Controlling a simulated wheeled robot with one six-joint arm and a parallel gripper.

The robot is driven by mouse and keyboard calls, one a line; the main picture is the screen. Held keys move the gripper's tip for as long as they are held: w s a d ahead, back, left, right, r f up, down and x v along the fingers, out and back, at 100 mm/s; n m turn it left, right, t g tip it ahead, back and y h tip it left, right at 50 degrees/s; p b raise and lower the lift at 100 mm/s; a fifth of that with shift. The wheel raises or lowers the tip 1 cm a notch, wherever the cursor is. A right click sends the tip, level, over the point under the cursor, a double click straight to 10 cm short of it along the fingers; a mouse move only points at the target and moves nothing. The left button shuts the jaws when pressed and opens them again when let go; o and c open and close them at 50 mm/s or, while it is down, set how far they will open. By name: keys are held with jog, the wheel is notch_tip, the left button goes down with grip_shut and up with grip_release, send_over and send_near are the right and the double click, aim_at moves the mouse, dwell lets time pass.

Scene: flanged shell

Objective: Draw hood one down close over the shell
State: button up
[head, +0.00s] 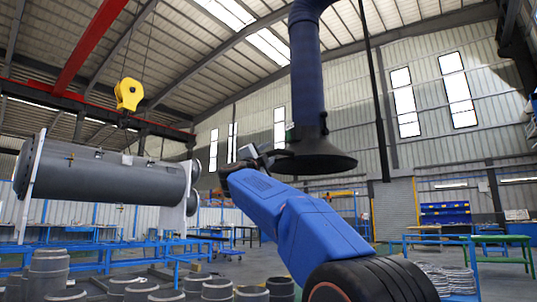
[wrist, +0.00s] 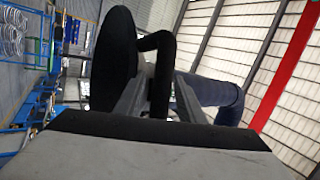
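Hood one (head: 315,155) is a wide black cone at the lower end of a thick blue duct that hangs from above. In the wrist view its black disc (wrist: 112,60) stands left of the fingers, with a bent black handle (wrist: 158,65) beside it. My gripper (head: 262,155) is at the hood's left side in the head view. In the wrist view its two grey fingers (wrist: 160,95) lie close against both sides of the handle. The shell (head: 110,180) is a long grey flanged cylinder at the left, well apart from the hood.
A yellow crane hook (head: 128,94) hangs above the shell. Several grey round parts (head: 135,288) stand low at the front left. Blue workbenches (head: 195,258) stand behind them. A green-topped table (head: 500,240) is at the right. The air between hood and shell looks clear.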

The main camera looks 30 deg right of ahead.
grip_shut()
notch_tip(320, 180, down, 29)
dwell(0.4)
grip_release()
jog(key=v, duration=0.7)
jog(key=shift+s+a+f, duration=0.15)
jog(key=shift+f, duration=0.05)
dwell(0.4)
jog(key=shift+s, duration=0.1)
